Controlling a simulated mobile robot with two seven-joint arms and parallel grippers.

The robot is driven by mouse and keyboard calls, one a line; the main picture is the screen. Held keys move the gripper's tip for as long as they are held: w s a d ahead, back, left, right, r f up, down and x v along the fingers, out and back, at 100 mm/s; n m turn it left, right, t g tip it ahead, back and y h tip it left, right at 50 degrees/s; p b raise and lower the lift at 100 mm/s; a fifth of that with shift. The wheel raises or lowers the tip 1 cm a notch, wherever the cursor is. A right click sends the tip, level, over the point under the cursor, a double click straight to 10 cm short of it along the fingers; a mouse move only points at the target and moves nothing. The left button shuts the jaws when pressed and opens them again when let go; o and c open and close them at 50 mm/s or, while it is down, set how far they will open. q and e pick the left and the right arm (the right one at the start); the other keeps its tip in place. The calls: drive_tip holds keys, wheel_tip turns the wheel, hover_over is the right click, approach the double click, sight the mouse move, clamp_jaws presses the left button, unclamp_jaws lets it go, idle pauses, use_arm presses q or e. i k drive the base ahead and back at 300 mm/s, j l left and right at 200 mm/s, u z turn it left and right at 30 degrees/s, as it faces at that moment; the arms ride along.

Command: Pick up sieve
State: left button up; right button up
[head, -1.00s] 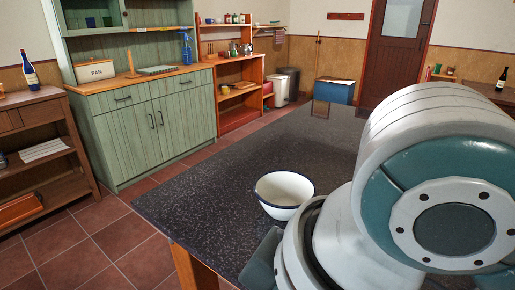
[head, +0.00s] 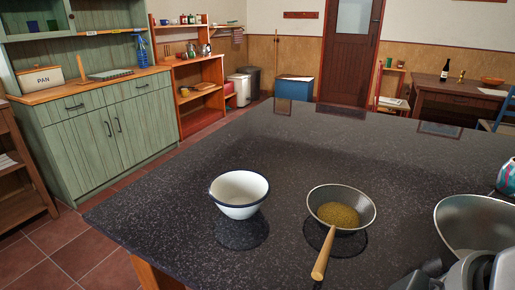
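The sieve (head: 366,211) is a round metal pan shape with a yellowish mesh bottom and a wooden handle (head: 324,254). It is on the dark speckled countertop (head: 200,167), right of the middle in the head view. Its handle points toward me, down and slightly left. Part of my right arm (head: 478,272) shows in the bottom right corner, right of the sieve and apart from it. I see no gripper fingers there. My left gripper is not in view.
A white bowl with a blue rim (head: 239,191) is left of the sieve. A large metal bowl (head: 470,222) is to its right, partly hidden by my arm. A patterned object (head: 507,178) is at the right edge. The countertop behind is mostly clear.

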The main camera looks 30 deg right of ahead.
sight(340, 208)
drive_tip(key=z, duration=0.4)
drive_tip(key=k+z, duration=0.1)
drive_tip(key=z, duration=0.3)
drive_tip(key=l+z, duration=0.1)
drive_tip(key=z, duration=0.3)
drive_tip(key=k+l+z, duration=0.1)
drive_tip(key=z, duration=0.75)
drive_tip(key=k+l, duration=0.05)
